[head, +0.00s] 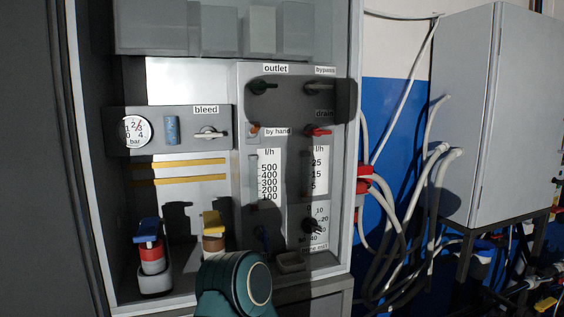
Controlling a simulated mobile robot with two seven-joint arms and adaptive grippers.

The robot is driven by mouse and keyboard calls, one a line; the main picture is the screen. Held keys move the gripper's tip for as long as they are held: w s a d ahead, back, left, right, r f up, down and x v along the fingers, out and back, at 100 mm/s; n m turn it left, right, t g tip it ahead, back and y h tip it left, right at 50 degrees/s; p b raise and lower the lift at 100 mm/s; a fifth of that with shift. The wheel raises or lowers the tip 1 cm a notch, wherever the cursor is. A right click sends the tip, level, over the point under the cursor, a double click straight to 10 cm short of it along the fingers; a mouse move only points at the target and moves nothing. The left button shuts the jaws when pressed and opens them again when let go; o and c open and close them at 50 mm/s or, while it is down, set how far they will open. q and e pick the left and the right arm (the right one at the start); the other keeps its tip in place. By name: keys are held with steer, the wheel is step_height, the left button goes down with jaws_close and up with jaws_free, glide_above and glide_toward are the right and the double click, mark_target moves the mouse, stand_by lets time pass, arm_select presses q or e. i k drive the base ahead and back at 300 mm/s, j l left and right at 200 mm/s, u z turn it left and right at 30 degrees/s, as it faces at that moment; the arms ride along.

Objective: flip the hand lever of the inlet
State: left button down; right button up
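No label reading "inlet" is legible in the head view. The panel carries several hand levers: a dark green one (263,87) under "outlet", a grey one (318,87) under "bypass", a red one (318,131) under "drain" and a pale one (211,133) under "bleed". A dark blue handle (263,237) sits low in shadow below the l/h scale, its label hidden or unreadable. Neither gripper is in view. A teal rounded arm part, apparently mine, rises from the bottom centre and covers the cabinet's lower front.
Two bottles stand on the cabinet floor, one red with a blue top (151,256) and one brown with a yellow top (213,237). A pressure gauge (134,131) is at left. Hoses (385,215) hang right of the cabinet, beside a grey box (490,110).

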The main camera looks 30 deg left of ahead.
mark_target(255, 129)
steer(key=l, duration=0.5)
steer(key=l+u, duration=0.3)
steer(key=k+l+u, duration=0.1)
steer(key=l+u, duration=0.15)
steer(key=l, duration=0.15)
steer(key=u, duration=1.6)
